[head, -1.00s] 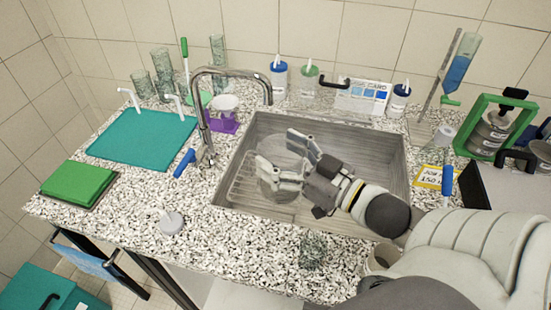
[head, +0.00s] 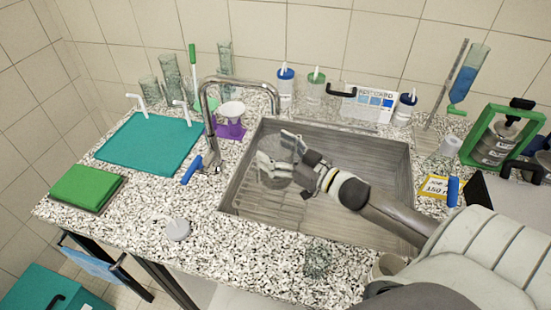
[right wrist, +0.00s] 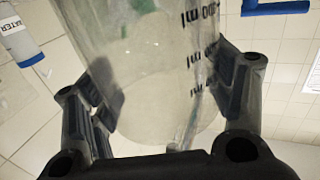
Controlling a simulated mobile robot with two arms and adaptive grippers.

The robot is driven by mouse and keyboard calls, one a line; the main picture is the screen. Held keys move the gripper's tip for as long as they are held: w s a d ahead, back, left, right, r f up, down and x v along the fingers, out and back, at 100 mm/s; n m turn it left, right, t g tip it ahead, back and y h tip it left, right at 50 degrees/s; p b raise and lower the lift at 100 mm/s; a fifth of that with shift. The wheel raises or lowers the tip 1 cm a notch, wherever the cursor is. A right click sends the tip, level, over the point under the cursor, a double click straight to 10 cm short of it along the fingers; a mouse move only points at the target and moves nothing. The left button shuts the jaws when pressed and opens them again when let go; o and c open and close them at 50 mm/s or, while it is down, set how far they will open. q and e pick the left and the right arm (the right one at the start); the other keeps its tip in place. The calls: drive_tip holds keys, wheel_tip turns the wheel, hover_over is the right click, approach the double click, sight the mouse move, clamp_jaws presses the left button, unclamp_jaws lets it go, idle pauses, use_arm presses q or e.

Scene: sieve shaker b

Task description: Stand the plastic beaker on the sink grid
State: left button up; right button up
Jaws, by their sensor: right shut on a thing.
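The plastic beaker (head: 274,172) is clear. It shows large in the right wrist view (right wrist: 150,85), with black volume marks on its side. My right gripper (head: 280,158) is shut on it, with a dark finger on each side in the right wrist view (right wrist: 165,100). In the head view, gripper and beaker are over the left part of the sink. The wire sink grid (head: 268,206) lies in the left of the basin, partly behind the beaker. I cannot tell whether the beaker touches the grid. My left gripper is not in view.
The sink basin (head: 375,160) is empty on its right side. A chrome faucet (head: 207,120) with a blue lever stands at its left edge. Several bottles stand along the back. A glass beaker (head: 316,260) stands on the front counter, and a teal mat (head: 150,142) lies left.

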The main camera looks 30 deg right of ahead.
drive_tip(key=shift+w+d+f, duration=0.15)
drive_tip(key=shift+w+f, duration=0.25)
wheel_tip(320, 180, down, 3)
drive_tip(key=shift+w+r+p, duration=0.1)
drive_tip(key=shift+p, duration=0.3)
drive_tip(key=shift+f, duration=0.25)
drive_tip(key=shift+f, duration=0.15)
drive_tip(key=o, duration=1.4)
